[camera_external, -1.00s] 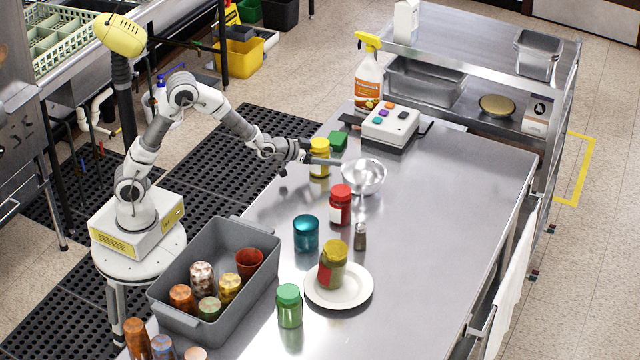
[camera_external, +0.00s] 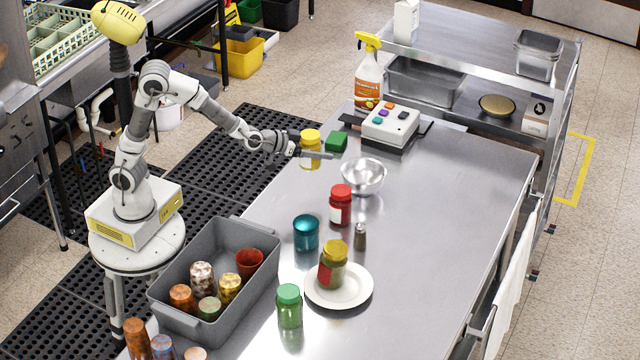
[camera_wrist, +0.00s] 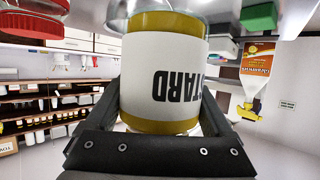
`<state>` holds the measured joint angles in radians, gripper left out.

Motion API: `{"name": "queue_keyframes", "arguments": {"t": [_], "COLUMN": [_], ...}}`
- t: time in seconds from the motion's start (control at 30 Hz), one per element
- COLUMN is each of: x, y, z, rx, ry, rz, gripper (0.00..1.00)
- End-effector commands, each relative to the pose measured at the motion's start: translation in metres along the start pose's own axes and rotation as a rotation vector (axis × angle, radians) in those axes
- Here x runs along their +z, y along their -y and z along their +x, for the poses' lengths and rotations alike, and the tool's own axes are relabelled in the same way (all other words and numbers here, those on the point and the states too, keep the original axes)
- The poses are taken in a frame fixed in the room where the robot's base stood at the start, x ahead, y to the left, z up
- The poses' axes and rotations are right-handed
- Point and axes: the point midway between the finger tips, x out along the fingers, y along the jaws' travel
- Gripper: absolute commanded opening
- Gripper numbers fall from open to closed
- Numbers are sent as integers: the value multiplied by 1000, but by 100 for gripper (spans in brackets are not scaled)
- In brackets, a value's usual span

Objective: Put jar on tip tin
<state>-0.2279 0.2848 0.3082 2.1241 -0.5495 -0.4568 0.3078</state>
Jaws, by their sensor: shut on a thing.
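A mustard jar (camera_external: 310,156) with a yellow lid is held between the fingers of my gripper (camera_external: 314,154), near the counter's far left edge. It appears raised off the counter. In the wrist view the jar (camera_wrist: 165,80) fills the middle, its white label upside down, with the gripper fingers (camera_wrist: 160,122) on both sides. A teal tin-like container (camera_external: 306,233) stands upright on the counter, nearer the camera and apart from my gripper. I cannot tell for sure that it is the tip tin; no label shows.
A green sponge-like block (camera_external: 337,141) and metal bowl (camera_external: 364,177) are close to the jar. A red-lidded jar (camera_external: 340,205), shaker (camera_external: 360,237), plate (camera_external: 362,298) bearing another jar, and green jar (camera_external: 289,306) stand nearer. The grey bin (camera_external: 190,328) holds several containers. The counter's right side is clear.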

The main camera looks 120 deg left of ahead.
Motion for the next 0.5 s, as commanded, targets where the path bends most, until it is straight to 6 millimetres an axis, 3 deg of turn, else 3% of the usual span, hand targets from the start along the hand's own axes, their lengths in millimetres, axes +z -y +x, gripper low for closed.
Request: {"name": "queue_keyframes", "arguments": {"t": [0.33, 0.43, 0.5], "x": [-8, -13, -18], "y": [-18, -41, -67], "z": [-12, -23, -36], "rx": [12, 43, 78], "ry": [-5, -9, -10], "rz": [4, 12, 23], "gripper": [0, 0, 0]}}
